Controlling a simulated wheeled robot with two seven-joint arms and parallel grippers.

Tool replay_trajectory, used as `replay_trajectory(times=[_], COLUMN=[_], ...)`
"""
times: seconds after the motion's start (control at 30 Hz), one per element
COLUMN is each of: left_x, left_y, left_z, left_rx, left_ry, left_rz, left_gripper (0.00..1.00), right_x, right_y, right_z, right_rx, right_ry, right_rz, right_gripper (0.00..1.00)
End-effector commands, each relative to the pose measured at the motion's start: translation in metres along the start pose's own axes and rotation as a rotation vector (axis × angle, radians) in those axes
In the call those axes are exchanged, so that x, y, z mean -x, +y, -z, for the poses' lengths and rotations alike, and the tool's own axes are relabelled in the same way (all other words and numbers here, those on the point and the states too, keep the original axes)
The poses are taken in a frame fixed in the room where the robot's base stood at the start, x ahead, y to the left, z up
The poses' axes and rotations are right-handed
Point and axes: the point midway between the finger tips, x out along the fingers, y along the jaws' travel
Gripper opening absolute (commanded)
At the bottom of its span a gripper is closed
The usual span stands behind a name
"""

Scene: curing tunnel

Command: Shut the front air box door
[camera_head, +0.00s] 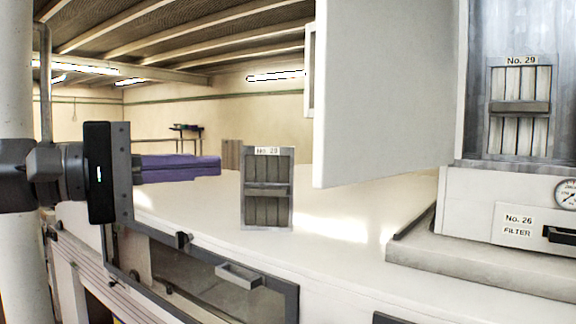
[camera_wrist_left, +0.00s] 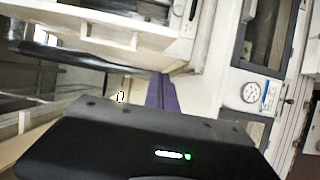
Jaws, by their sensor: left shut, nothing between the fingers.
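A large white door panel (camera_head: 385,90) stands open at the upper middle of the head view, swung out from the box on the right. A pale handle (camera_head: 309,70) shows at its left edge. The open box behind it holds a slatted grille (camera_head: 520,105) labelled No. 29. No label on the panel names it as the air box door. My left gripper (camera_head: 122,172) is shut and empty at the left, well apart from the panel. Its dark body (camera_wrist_left: 150,145) fills the bottom of the left wrist view. My right gripper is not in view.
A slatted grey frame (camera_head: 267,190) stands on the white top. Below it is a dark-framed window with a handle (camera_head: 240,276).

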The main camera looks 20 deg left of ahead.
Motion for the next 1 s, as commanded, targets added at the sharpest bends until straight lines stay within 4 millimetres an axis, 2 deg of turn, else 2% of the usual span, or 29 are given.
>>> replay_trajectory(times=[0.3,0.47,0.67,1.0], left_x=[-0.002,-0.009,-0.035,-0.103], left_y=[-0.001,-0.001,0.0,0.001], left_z=[0.001,0.001,0.001,0.002], left_rx=[0.005,0.006,0.007,0.008], left_ry=[0.002,0.002,0.001,0.002], left_rz=[0.001,0.003,0.004,0.003], left_gripper=[0.0,0.0,0.0,0.0], right_x=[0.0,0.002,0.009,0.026], right_y=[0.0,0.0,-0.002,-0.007], right_z=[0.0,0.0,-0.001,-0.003], right_rx=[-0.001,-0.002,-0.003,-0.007], right_ry=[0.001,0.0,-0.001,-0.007], right_rz=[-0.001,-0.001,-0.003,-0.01], right_gripper=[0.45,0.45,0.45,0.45])
